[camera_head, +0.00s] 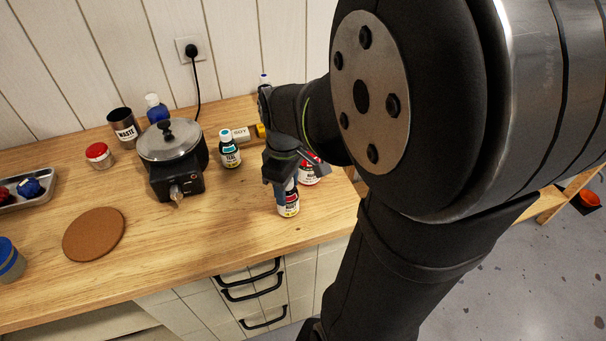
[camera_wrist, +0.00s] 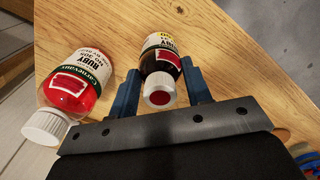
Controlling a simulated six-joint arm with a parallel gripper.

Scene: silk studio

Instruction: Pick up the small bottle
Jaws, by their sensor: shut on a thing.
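The small bottle (camera_head: 289,206) with a cream label, red label box and dark contents is upright near the counter's front right.
A teal-capped bottle (camera_head: 230,153) and a lying bottle with a yellow cap (camera_head: 261,130) are left of my gripper. A black pot warmer (camera_head: 177,180), waste cup (camera_head: 125,130) and cork mat (camera_head: 94,235) stand farther left. The counter's front edge is close; wood between mat and bottle is clear.

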